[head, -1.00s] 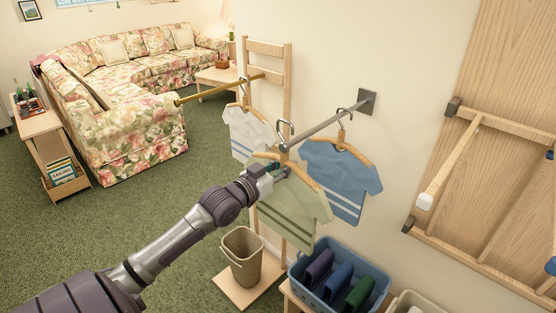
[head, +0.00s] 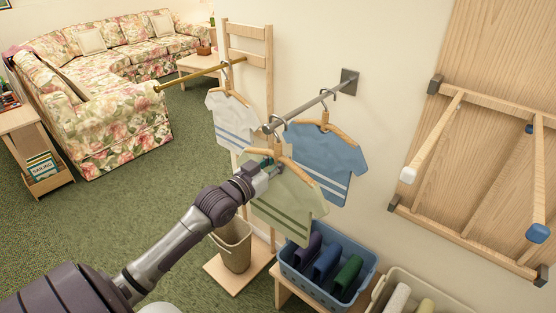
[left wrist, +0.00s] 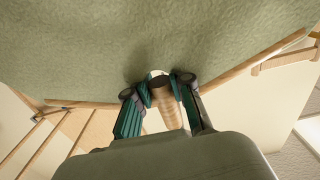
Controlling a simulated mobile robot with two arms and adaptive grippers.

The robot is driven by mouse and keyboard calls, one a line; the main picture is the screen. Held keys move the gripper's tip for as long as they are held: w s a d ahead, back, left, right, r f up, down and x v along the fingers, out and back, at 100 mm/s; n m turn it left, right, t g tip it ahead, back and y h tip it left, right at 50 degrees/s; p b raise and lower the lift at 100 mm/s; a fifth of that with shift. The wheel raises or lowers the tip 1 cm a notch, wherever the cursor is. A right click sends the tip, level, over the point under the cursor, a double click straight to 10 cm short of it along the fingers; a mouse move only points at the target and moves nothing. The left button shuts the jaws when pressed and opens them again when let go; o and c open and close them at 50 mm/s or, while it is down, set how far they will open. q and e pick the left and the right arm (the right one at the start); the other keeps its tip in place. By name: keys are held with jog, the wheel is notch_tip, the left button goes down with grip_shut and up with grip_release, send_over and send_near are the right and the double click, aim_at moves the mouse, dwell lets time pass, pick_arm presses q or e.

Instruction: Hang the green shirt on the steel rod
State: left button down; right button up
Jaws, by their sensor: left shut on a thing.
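The green shirt (head: 290,205) hangs upright on a wooden hanger. My left gripper (head: 268,168) is shut on the hanger just below its hook; the left wrist view shows the fingers (left wrist: 160,92) closed around a wooden part, with green cloth above. The steel rod (head: 310,104) sticks out from a wall plate. The green shirt's hook (head: 278,125) is at the rod's free end; I cannot tell whether it rests on the rod. A blue shirt (head: 325,155) hangs on the rod closer to the wall. My right gripper is not in view.
A white shirt (head: 232,120) hangs from a brass rod (head: 195,74) on a wooden stand at the left. Below are a beige bin (head: 233,245), a blue basket (head: 330,283) and a pale basket (head: 440,303). A wooden rack (head: 490,185) is on the right wall.

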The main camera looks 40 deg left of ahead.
pick_arm(q)
jog(key=c, duration=1)
grip_release()
jog(key=shift+o, duration=0.2)
